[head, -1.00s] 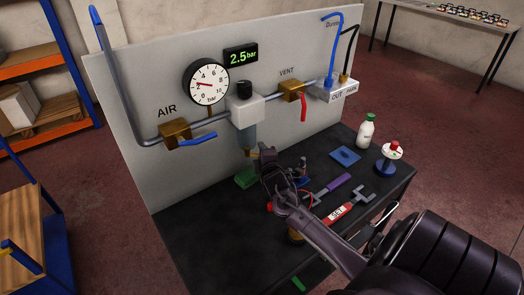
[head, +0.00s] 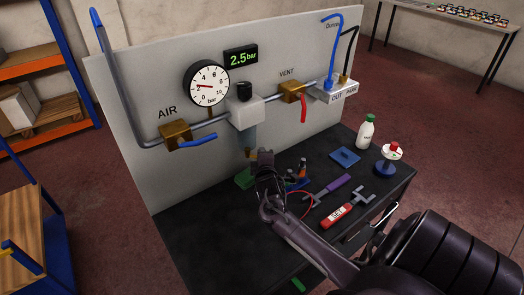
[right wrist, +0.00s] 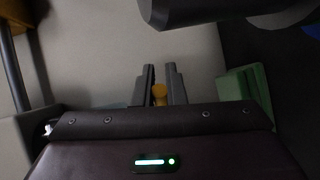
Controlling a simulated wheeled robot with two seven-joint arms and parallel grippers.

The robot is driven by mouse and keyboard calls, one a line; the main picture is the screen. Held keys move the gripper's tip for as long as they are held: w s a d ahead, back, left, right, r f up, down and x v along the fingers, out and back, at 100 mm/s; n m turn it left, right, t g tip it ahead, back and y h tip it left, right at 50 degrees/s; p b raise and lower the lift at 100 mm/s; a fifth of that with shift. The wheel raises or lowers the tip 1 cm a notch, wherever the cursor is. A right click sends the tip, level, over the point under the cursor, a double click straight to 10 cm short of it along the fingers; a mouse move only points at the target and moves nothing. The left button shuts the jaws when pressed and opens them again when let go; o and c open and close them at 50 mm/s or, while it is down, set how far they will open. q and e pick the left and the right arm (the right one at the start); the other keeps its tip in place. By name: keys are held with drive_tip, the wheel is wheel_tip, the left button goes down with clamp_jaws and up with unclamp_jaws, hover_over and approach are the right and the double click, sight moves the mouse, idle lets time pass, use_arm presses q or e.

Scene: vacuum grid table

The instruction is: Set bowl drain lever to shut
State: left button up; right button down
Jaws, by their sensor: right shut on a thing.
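The filter bowl (head: 249,137) is a bluish-grey cylinder under the white regulator block (head: 245,111) on the panel. Its drain lever (right wrist: 160,91) shows in the right wrist view as a small brass-yellow piece between my two fingers. My right gripper (head: 264,158) is just below the bowl in the head view and hides most of the lever there. In the right wrist view my right gripper (right wrist: 161,84) is shut on the lever. I cannot tell the lever's exact angle. My left gripper is not in view.
The panel carries a gauge (head: 207,84), a 2.5 bar display (head: 240,57), the blue AIR handle (head: 198,139) and the red VENT handle (head: 303,108). A green block (head: 244,178) lies below the bowl. Tools, a bottle (head: 366,132) and a red-topped stand (head: 389,160) occupy the table's right side.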

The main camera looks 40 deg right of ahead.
drive_tip(key=m+g+h, duration=0.1)
drive_tip(key=a+m+g+h, duration=0.1)
drive_tip(key=shift+s+m+g+h, duration=0.3)
drive_tip(key=shift+s+a+f+m+g+h, duration=0.15)
drive_tip(key=shift+a+m+g+h, duration=0.15)
drive_tip(key=shift+m+g+h, duration=0.35)
drive_tip(key=shift+s+a+m+g+h+b, duration=0.1)
drive_tip(key=shift+a+m+g+h+b, duration=0.15)
drive_tip(key=shift+m+g, duration=0.45)
drive_tip(key=shift+s+a+m+g+h+b, duration=0.1)
drive_tip(key=shift+s+m+g+h+b, duration=0.15)
drive_tip(key=shift+m+g, duration=0.4)
drive_tip(key=shift+a+m+g+h+b, duration=0.2)
drive_tip(key=shift+m+g+h, duration=0.2)
drive_tip(key=shift+g, duration=0.5)
drive_tip(key=c, duration=1.5)
unclamp_jaws()
